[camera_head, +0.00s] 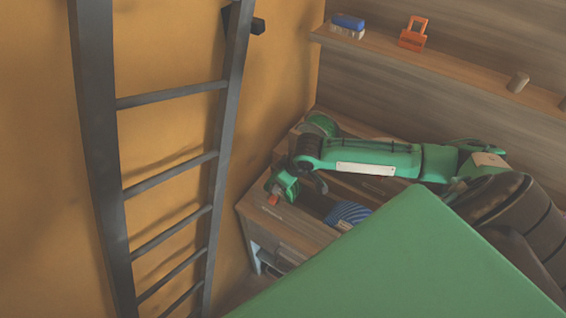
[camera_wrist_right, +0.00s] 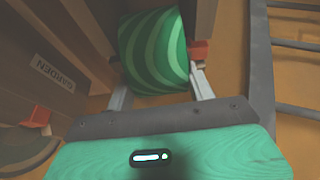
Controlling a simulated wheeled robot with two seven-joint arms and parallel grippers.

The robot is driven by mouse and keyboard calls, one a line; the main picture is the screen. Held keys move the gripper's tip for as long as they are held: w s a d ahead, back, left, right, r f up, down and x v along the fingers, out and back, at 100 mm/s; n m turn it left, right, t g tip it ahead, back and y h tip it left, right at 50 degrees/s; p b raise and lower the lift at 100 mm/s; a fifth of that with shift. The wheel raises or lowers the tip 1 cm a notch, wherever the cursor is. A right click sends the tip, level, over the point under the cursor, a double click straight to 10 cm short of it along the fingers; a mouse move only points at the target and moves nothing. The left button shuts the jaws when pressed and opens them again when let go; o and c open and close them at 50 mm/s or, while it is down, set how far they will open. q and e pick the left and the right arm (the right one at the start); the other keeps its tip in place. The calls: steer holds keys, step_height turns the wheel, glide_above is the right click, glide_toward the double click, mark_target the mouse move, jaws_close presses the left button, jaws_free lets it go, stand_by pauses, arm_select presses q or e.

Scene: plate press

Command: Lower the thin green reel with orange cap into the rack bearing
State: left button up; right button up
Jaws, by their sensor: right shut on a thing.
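A green striped reel (camera_wrist_right: 153,50) with an orange cap (camera_wrist_right: 201,49) on its right side is between the two fingers of my right gripper (camera_wrist_right: 157,68), which is shut on it. In the head view my right arm reaches in from the right, and a small green reel with an orange cap (camera_head: 273,199) shows at its end, above the wooden bench (camera_head: 292,224). The reel's lower side and the rack bearing cannot be made out. My left gripper is not in view.
A blue striped reel (camera_head: 348,213) lies on the bench, and a green round thing (camera_head: 320,125) is behind my arm. The wrist view shows a GARDEN label (camera_wrist_right: 53,75) on wood and another orange-tipped green disc (camera_wrist_right: 24,152). A ladder (camera_head: 166,183) stands left; a shelf (camera_head: 455,73) runs behind.

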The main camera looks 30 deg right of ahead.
stand_by(0.3)
steer(key=o, duration=1.5)
steer(key=shift+f, duration=0.1)
steer(key=b+v, duration=0.2)
steer(key=v, duration=1.2)
steer(key=shift+b, duration=0.35)
